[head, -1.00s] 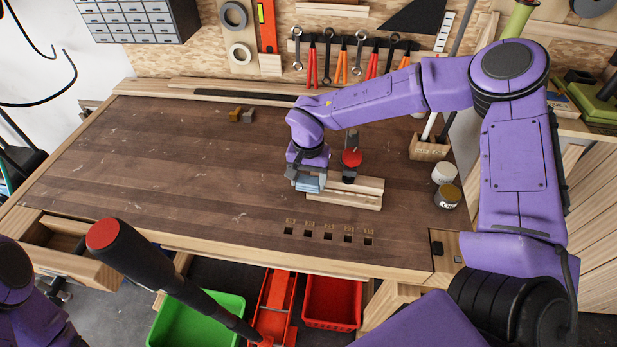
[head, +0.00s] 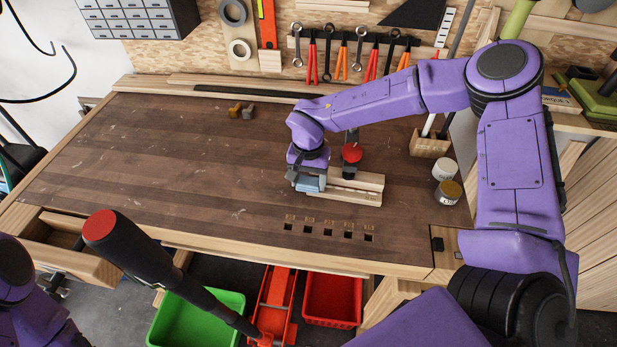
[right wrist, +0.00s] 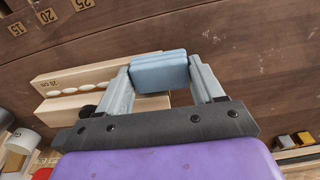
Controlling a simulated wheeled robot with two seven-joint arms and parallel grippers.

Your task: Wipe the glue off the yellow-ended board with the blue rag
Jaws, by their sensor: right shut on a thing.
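The blue rag (head: 311,184) is a small folded pad clamped between the fingers of my right gripper (right wrist: 160,80). It also shows in the right wrist view (right wrist: 158,72). It is at the left end of a pair of pale wooden boards (head: 357,188); I cannot tell whether it touches them. In the right wrist view, the board marked "20 cm" (right wrist: 55,80) carries a row of white glue blobs (right wrist: 92,86) along its joint side. Its end under the rag and gripper is hidden, and I see no yellow end clearly. My left gripper is out of view.
A red-topped object (head: 352,154) stands just behind the boards. Small yellow and grey blocks (head: 241,111) lie at the back. The bench's left half (head: 140,165) is clear. A black handle (head: 150,255) rises in front.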

